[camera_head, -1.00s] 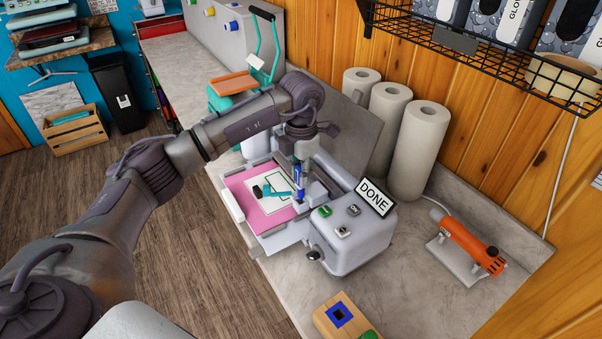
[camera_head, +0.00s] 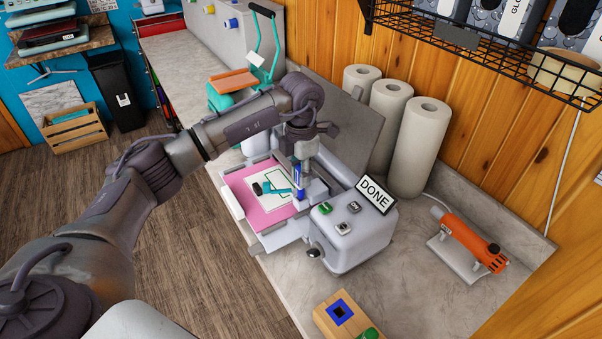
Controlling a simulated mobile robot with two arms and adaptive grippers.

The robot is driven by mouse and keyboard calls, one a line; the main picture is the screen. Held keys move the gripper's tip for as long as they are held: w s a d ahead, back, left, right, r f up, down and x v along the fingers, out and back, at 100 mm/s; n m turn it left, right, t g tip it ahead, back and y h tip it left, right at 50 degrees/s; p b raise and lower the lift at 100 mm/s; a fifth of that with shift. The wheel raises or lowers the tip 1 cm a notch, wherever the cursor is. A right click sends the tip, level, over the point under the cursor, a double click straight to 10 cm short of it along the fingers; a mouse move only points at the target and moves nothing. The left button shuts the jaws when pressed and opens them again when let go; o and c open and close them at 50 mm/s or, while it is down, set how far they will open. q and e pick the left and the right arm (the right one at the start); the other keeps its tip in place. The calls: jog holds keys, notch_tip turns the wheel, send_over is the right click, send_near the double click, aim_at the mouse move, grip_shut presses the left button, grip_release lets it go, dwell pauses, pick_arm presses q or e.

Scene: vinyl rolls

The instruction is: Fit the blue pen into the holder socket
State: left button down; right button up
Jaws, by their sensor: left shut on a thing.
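The blue pen (camera_head: 297,173) stands about upright over the light grey plotter (camera_head: 352,231). My left gripper (camera_head: 299,156) is shut on its upper part. The pen's lower end is at the small grey holder (camera_head: 315,188) on the plotter's carriage. The socket opening is too small and too covered to make out, so I cannot tell whether the tip is inside it or just beside it. My right gripper is not in view.
A pink mat (camera_head: 247,201) with a white sheet lies on the plotter's left. A "DONE" sign (camera_head: 375,195) stands on the plotter. A wooden block (camera_head: 326,324) with a blue-rimmed hole is at the front. Paper rolls (camera_head: 420,150) stand behind, and an orange heat tool (camera_head: 472,241) lies right.

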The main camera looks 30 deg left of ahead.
pick_arm(q)
jog(key=shift+f+b, duration=0.45)
jog(key=shift+f, duration=0.15)
jog(key=shift+f+b, duration=1.1)
jog(key=shift+f, duration=0.5)
dwell(1.5)
jog(key=shift+s+f, duration=0.15)
jog(key=shift+f, duration=0.1)
dwell(0.7)
jog(key=c, duration=1.3)
grip_release()
jog(key=o, duration=0.4)
jog(key=shift+w, duration=0.2)
jog(key=o, duration=0.4)
jog(key=shift+r, duration=0.1)
jog(key=shift+o, duration=0.2)
jog(key=shift+s+a, duration=0.1)
jog(key=shift+r, duration=0.2)
